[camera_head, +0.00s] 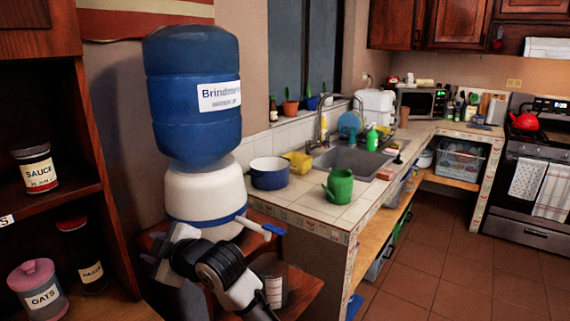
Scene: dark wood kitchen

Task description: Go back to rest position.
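My arm rises from the bottom of the head view, with black and white links bent in front of the water dispenser (190,190). My gripper (170,250) is at the arm's left end, close to the dispenser's lower left side. I cannot tell whether it touches the dispenser. Its fingers are too small and turned away to show whether they are open or shut. No held object can be made out.
A large blue bottle (192,95) stands on the dispenser. Shelves with jars, including a sauce jar (36,168), are at the left. The floor (450,270) at the right is clear.

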